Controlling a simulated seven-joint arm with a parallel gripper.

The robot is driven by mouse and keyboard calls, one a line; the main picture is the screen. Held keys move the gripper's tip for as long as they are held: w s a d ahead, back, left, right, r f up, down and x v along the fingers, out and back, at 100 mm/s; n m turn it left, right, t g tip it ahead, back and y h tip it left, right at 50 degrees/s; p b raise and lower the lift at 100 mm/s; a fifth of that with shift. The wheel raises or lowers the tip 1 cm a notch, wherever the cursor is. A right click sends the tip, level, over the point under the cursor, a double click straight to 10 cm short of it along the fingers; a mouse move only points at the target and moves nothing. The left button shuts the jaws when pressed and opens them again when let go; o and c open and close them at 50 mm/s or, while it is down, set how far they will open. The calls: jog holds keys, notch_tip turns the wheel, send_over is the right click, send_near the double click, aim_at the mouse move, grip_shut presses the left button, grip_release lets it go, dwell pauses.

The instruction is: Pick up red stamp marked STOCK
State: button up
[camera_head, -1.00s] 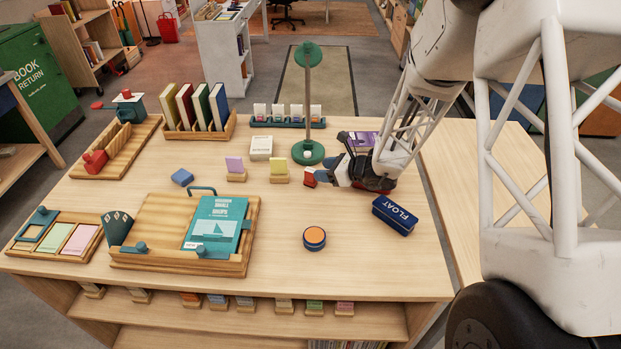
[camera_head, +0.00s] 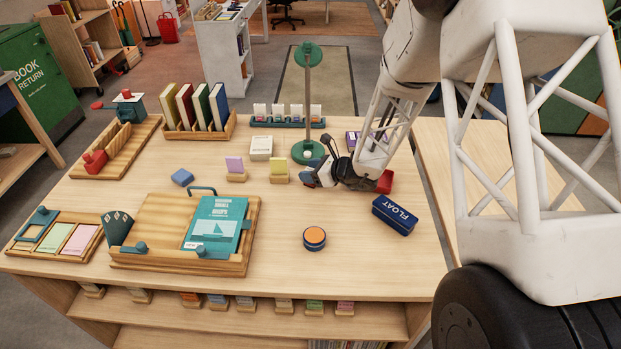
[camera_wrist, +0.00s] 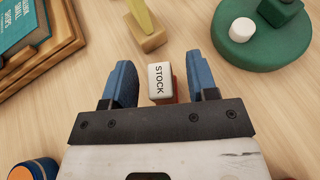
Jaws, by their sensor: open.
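The stamp marked STOCK (camera_wrist: 161,78) shows in the wrist view with its white lettered face towards the camera and a bit of red below it. My gripper (camera_wrist: 164,84) is open, with one blue finger on each side of the stamp. A gap shows between the stamp and each finger, so it is not gripped. In the head view my gripper (camera_head: 311,178) is low over the table, in front of the green lamp base. There the stamp cannot be made out behind the fingers.
The green lamp (camera_head: 307,151) stands close behind my gripper. A yellow stamp-like block (camera_head: 279,170) is just left. The blue FLOAT box (camera_head: 394,215) is to the right, the orange-topped round tin (camera_head: 314,238) in front. A wooden tray with a teal book (camera_head: 215,222) lies front left.

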dwell(0.4)
grip_shut()
jog(key=shift+r, duration=0.1)
jog(key=shift+r, duration=0.65)
jog(key=shift+s+d+r, duration=0.1)
jog(key=shift+s+r, duration=0.1)
jog(key=shift+r, duration=0.35)
jog(key=shift+s+r, duration=0.15)
jog(key=shift+r, duration=0.4)
jog(key=s+d+r, duration=0.1)
jog(key=s+d, duration=0.3)
jog(key=s, duration=1)
jog(key=shift+s+d+r, duration=0.15)
jog(key=shift+s+d, duration=0.05)
jog(key=shift+s, duration=0.1)
